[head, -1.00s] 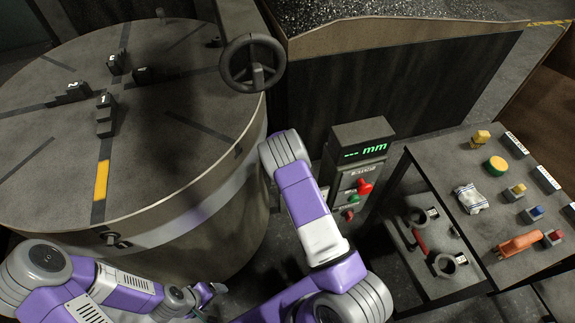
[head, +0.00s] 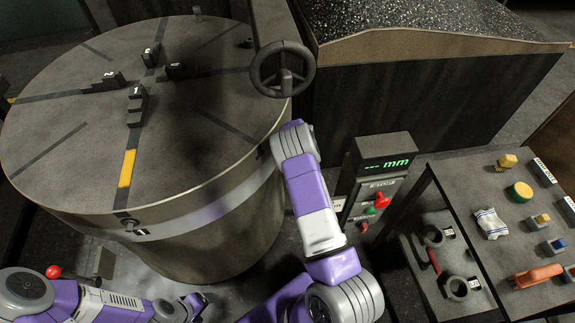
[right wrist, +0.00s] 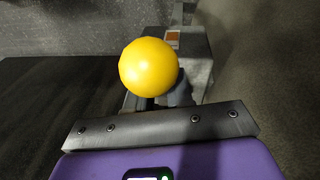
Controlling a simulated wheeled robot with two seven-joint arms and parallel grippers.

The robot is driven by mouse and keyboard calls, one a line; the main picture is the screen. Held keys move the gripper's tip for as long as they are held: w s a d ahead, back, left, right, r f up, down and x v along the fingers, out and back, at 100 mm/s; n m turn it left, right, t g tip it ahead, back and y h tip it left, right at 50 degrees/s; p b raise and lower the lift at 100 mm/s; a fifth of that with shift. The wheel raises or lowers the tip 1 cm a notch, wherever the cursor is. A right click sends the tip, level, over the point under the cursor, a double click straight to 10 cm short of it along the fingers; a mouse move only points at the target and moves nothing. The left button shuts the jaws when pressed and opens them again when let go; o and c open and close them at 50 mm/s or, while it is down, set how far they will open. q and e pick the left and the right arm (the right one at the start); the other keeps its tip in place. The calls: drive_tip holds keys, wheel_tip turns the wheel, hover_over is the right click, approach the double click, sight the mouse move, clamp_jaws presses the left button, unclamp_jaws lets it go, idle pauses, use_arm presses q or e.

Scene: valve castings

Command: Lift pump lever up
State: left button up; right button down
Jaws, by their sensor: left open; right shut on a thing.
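A smooth yellow ball knob (right wrist: 149,67) shows in the right wrist view. It looks like a lever's end, but the lever itself is hidden. My right gripper (right wrist: 162,99) is shut at this knob, with its dark jaws partly hidden behind the ball. In the head view my right arm reaches up the middle, and its gripper and the yellow knob do not show. My left gripper (head: 196,303) is open and empty at the lower left, low in front of the round drum.
The large round drum (head: 60,165) fills the left, with a handwheel (head: 282,69) at its right edge. A red ball (head: 53,271) is at lower left. A gauge post (head: 385,155) stands right of my arm. A bench (head: 470,185) with several small parts is at right.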

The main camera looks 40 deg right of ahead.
drive_tip(key=shift+w+r, duration=0.1)
drive_tip(key=shift+r, duration=0.05)
drive_tip(key=shift+d, duration=0.1)
drive_tip(key=c, duration=1.1)
unclamp_jaws()
drive_tip(key=shift+r, duration=0.1)
wheel_tip(320, 180, up, 7)
drive_tip(key=a+p, duration=0.1)
drive_tip(key=p, duration=0.1)
drive_tip(key=shift+a, duration=0.2)
drive_tip(key=shift+r, duration=0.1)
